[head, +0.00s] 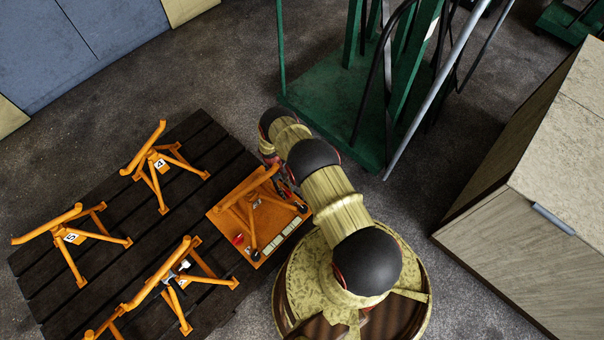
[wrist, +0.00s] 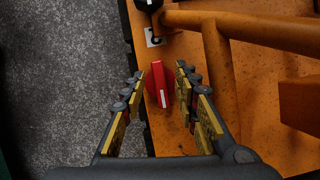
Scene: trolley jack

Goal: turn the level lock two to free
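A red knob (wrist: 159,85) with a raised bar and a white mark sits on an orange plate (wrist: 185,130) in the wrist view. Its bar stands nearly upright in the picture. My gripper (wrist: 160,72) is open, with one finger to each side of the knob; I cannot tell whether they touch it. In the head view the gripper (head: 280,186) is largely hidden by my arm, at the orange plate's right edge. Another red knob (head: 238,239) shows on the plate's near left part.
Several orange stands (head: 155,165) occupy the dark slatted pallet (head: 200,135). A green frame (head: 330,110) stands behind my arm, a wooden cabinet (head: 520,240) at right.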

